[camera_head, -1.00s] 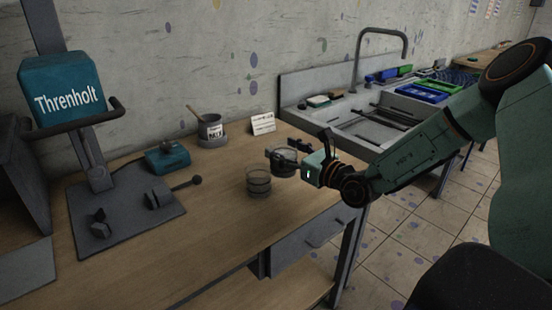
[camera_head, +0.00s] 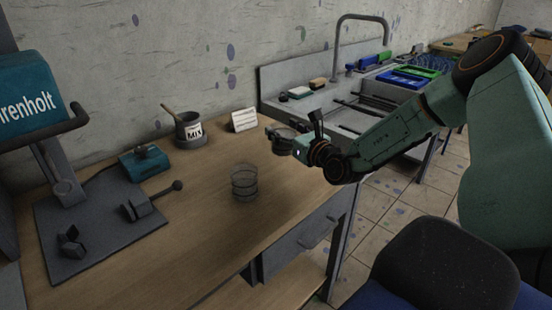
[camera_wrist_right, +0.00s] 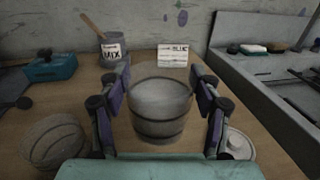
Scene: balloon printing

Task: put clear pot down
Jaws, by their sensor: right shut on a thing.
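The clear pot (camera_wrist_right: 161,108) is a see-through cup with dark bands, upright between the fingers of my right gripper in the right wrist view. My right gripper (camera_head: 296,139) is shut on it over the right part of the wooden table. In the head view the held pot (camera_head: 281,144) is small and partly covered by the gripper. Whether its base touches the table cannot be told. A second clear pot (camera_head: 244,183) stands on the table to the left of the gripper; it also shows at the left of the right wrist view (camera_wrist_right: 53,143). My left gripper is not in view.
A grey MIX pot (camera_head: 188,131) with a stick and a white card (camera_head: 244,120) stand behind. A teal box (camera_head: 144,163) and a press base (camera_head: 98,222) are at left. A sink (camera_head: 348,120) is beyond the right edge. A white round item (camera_wrist_right: 238,143) lies right of the gripper.

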